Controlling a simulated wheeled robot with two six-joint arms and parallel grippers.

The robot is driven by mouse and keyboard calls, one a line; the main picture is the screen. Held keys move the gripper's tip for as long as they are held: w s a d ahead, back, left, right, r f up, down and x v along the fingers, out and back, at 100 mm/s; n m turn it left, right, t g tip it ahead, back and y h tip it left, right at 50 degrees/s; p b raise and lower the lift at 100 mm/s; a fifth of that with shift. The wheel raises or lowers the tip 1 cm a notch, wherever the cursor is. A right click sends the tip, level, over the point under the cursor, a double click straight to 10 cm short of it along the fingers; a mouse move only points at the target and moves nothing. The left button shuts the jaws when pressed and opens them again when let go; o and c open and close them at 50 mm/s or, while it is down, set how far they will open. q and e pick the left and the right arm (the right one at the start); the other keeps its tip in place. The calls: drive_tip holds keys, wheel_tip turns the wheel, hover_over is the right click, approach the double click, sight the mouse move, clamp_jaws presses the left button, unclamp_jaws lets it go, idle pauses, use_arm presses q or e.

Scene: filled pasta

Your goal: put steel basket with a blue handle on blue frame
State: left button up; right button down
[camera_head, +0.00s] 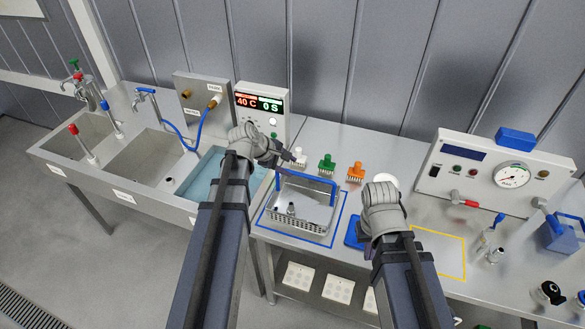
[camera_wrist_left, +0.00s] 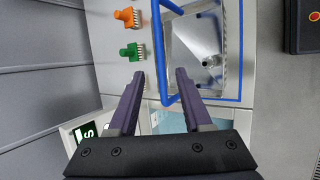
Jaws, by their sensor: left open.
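The steel basket (camera_head: 300,207) with its blue handle (camera_head: 306,177) stands on the bench, inside the outline of the blue frame (camera_head: 331,241). A small metal part lies in the basket. The basket also shows in the left wrist view (camera_wrist_left: 183,62), with the blue frame line (camera_wrist_left: 240,60) beside it. My left gripper (camera_head: 294,158) is open at the left end of the handle. In the left wrist view the handle (camera_wrist_left: 158,50) passes between the parted fingertips (camera_wrist_left: 161,75), with no clear grip on it. My right wrist is over the bench to the right; its fingers are hidden.
Green (camera_head: 327,163), orange (camera_head: 356,172) and white (camera_head: 299,156) brush-like pieces stand behind the basket. A water-filled sink (camera_head: 212,178) lies to the left. A yellow frame (camera_head: 463,262) and a gauge panel (camera_head: 490,175) are to the right.

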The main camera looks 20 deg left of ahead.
use_arm(q)
drive_tip(key=s+d+f+m+g+y, duration=0.2)
drive_tip(key=s+d+m+g, duration=0.1)
drive_tip(key=s+d+m, duration=0.5)
drive_tip(key=s+d+f+m+g+y, duration=0.2)
drive_tip(key=s+d+m, duration=0.6)
drive_tip(key=s+m, duration=0.4)
drive_tip(key=shift+d+f+g+y, duration=0.15)
drive_tip(key=shift+d+g+y, duration=0.2)
drive_tip(key=shift+g+y, duration=0.35)
